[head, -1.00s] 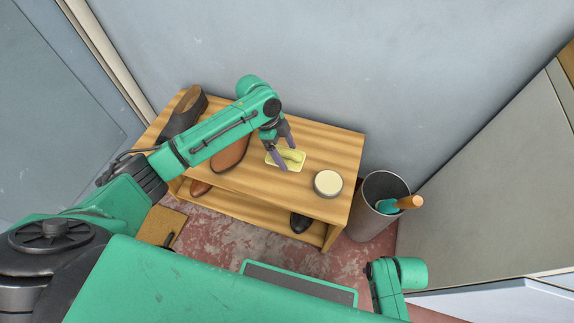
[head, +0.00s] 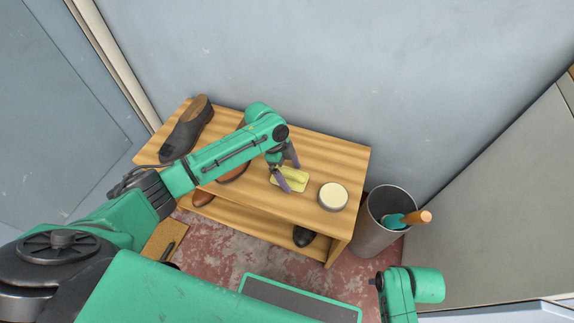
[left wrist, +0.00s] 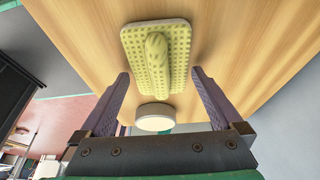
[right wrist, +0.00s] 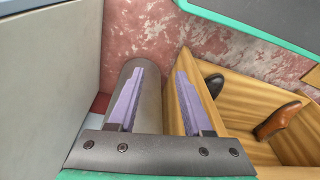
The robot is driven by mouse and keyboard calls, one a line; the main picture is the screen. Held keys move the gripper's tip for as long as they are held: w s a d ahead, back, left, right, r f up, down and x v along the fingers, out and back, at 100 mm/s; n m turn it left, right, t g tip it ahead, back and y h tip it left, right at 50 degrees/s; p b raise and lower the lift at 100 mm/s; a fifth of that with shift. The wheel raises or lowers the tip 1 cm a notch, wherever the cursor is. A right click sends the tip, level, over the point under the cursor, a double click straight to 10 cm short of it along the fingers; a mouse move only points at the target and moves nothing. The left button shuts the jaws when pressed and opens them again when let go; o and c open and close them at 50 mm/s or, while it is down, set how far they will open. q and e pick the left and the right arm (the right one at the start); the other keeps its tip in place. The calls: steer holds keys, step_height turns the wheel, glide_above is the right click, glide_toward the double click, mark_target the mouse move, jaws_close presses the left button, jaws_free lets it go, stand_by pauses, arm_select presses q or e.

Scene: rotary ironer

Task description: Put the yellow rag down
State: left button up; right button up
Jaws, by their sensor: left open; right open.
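The yellow rag (head: 290,179) lies flat on the wooden bench top, with a raised fold along its middle. It also shows in the left wrist view (left wrist: 135,42), where its dimpled weave is clear. My left gripper (head: 283,174) is open just above the rag's left part in the head view. In the left wrist view its fingers (left wrist: 160,72) stand apart with nothing between them, and the rag lies beyond the tips. My right gripper (right wrist: 160,70) is open and empty, above the bin and the bench's end.
A round tin (head: 333,196) stands right of the rag, near the bench's right end. A dark shoe (head: 187,128) and a partly hidden brown shoe are on the bench (head: 345,160); more shoes are on the lower shelf. A bin (head: 376,236) with an orange-handled tool (head: 415,218) stands at right.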

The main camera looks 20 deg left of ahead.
arm_select(q)
steer(key=p+v, duration=0.3)
steer(key=v, duration=0.9)
arm_select(e)
steer(key=s+d+f, duration=0.2)
steer(key=s+f, duration=0.1)
steer(key=f, duration=0.4)
steer(key=shift+h, duration=0.3)
steer(key=shift+a, duration=0.1)
